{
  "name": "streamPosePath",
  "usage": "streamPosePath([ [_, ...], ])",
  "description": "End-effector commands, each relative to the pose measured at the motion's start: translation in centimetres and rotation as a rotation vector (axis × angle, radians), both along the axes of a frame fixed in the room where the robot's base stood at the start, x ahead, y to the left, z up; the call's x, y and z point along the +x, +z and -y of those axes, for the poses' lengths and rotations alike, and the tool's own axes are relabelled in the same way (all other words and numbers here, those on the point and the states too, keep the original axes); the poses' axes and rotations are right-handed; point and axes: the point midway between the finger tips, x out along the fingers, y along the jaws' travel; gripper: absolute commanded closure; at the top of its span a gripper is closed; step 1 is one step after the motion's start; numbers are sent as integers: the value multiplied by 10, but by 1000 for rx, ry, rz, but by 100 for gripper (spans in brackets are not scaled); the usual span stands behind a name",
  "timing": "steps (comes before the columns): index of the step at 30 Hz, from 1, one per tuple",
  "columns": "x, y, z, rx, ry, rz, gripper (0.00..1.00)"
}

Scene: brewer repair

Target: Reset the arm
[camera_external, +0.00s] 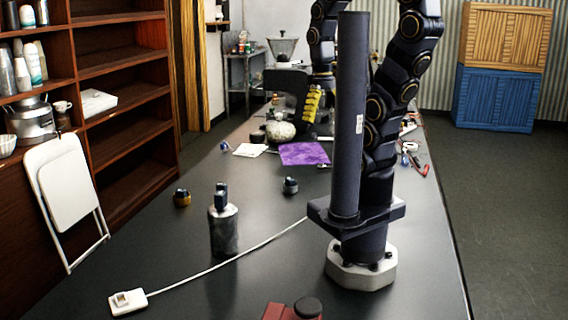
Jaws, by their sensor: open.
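My arm rises from its pale base at the right of the table and bends over above the top edge of the picture. Its far part comes back down behind the dark upright column, toward the back of the table. The end of the arm is hidden there, so I cannot make out my gripper or whether it holds anything. A black machine (285,88) with a glass funnel (283,48) above it stands near the arm's far part. A yellow ribbed piece (312,104) shows beside the machine.
A purple cloth (303,153), white paper (250,150) and a pale rounded object (280,131) lie mid-table. Nearer are a metal cylinder (224,232), two small knobs (182,198) (290,186) and a corded white switch (128,301). Red-handled tools (418,165) lie at right. The front-left tabletop is mostly clear.

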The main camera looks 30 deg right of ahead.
Motion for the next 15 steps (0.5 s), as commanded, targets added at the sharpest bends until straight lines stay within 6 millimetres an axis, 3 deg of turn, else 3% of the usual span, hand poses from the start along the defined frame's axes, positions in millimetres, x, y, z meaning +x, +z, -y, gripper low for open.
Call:
streamPosePath([
  [1,-10,1,12,-28,-54,18,26],
  [5,-24,-1,16,-28,-94,8,26],
  [15,-25,-2,15,-22,-93,3,26],
])
